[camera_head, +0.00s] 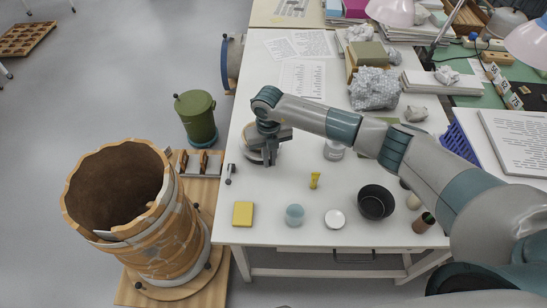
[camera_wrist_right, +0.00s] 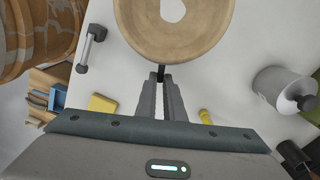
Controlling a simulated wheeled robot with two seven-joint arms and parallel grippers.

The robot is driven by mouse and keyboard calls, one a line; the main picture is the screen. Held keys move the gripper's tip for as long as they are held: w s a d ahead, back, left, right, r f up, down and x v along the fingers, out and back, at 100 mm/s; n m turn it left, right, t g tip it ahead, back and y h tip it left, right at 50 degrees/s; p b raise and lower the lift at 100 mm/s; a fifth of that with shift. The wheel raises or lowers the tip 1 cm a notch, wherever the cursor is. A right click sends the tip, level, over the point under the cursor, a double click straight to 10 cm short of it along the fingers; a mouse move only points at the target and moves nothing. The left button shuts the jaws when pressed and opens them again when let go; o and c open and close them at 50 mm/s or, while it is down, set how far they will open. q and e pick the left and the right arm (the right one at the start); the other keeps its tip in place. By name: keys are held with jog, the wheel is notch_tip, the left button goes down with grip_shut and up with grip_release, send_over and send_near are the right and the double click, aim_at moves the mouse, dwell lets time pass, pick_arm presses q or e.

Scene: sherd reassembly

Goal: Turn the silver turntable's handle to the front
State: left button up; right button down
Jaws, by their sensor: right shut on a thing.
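The turntable (camera_head: 252,156) stands near the left edge of the white table, partly hidden by my right gripper in the head view. In the right wrist view its round, tan, wood-like top (camera_wrist_right: 137,30) fills the upper middle, with a pale patch at its centre. A short dark handle (camera_wrist_right: 161,73) sticks out from its rim towards my gripper. My right gripper (camera_wrist_right: 161,80) is shut on this handle, and its fingers lie beside the disc's rim. In the head view the right gripper (camera_head: 269,155) points down at the turntable. My left gripper is not in view.
A small metal tool (camera_head: 231,174) lies left of the turntable. A yellow block (camera_head: 243,213), blue cup (camera_head: 294,215), white lid (camera_head: 335,219) and black bowl (camera_head: 375,203) stand along the front. A grey jar (camera_head: 333,150) stands right. A large patched vessel (camera_head: 160,235) stands beside the table.

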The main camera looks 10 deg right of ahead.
jog(key=shift+w+a+m+b, duration=0.2)
jog(key=shift+a+m+b, duration=0.4)
jog(key=shift+a+m, duration=1.2)
jog(key=c, duration=1.9)
grip_release()
jog(key=shift+o, duration=0.2)
jog(key=shift+r, duration=0.1)
notch_tip(320, 180, up, 17)
jog(key=p, duration=1)
